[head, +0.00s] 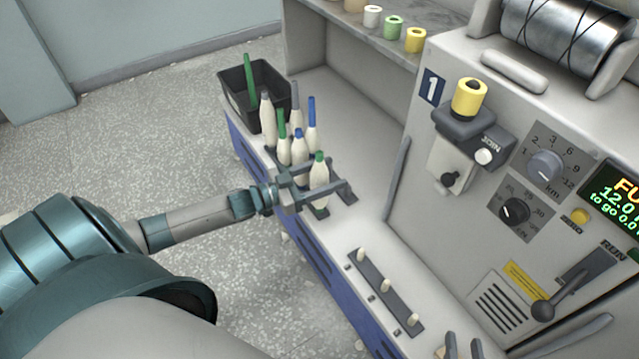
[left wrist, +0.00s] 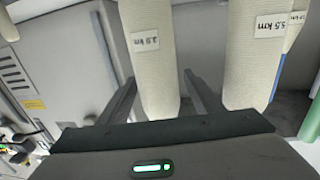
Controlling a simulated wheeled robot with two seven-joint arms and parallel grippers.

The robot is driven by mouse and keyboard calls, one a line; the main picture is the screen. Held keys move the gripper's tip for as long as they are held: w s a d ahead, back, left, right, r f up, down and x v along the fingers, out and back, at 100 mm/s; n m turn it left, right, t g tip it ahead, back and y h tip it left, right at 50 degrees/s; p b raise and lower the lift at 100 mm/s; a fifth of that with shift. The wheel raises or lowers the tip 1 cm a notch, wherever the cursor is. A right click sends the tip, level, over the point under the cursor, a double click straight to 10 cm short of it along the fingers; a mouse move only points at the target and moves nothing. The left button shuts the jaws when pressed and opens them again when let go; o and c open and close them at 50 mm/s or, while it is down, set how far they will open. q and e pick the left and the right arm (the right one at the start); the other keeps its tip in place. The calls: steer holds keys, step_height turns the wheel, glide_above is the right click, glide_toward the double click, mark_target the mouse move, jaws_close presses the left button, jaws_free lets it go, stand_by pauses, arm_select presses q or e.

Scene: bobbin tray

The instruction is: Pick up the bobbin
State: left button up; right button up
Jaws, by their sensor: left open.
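The bobbin between my fingers is a cream cone with a green tip (head: 319,170), standing upright at the near end of a group on the machine's ledge. My left gripper (head: 318,184) is open around it, one finger on each side. In the left wrist view this bobbin (left wrist: 150,60) carries a km label and stands between the two fingers, with a gap beside the right one. A second labelled bobbin (left wrist: 250,50) stands right of the fingers. Two grey prongs (head: 463,346) at the bottom edge look like my right gripper's tips, mostly cut off.
Several other bobbins with green, blue and grey tips stand close behind (head: 283,148). A black bin (head: 232,88) is at the ledge's far end. The machine (head: 470,210) with a yellow spool (head: 469,98) rises at right.

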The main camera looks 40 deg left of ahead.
arm_select(q)
steer(key=shift+w+d, duration=0.3)
steer(key=shift+w, duration=0.25)
arm_select(e)
steer(key=shift+w+r, duration=0.1)
steer(key=shift+r, duration=0.2)
arm_select(q)
steer(key=shift+c, duration=0.3)
steer(key=c, duration=1.2)
steer(key=shift+o, duration=0.2)
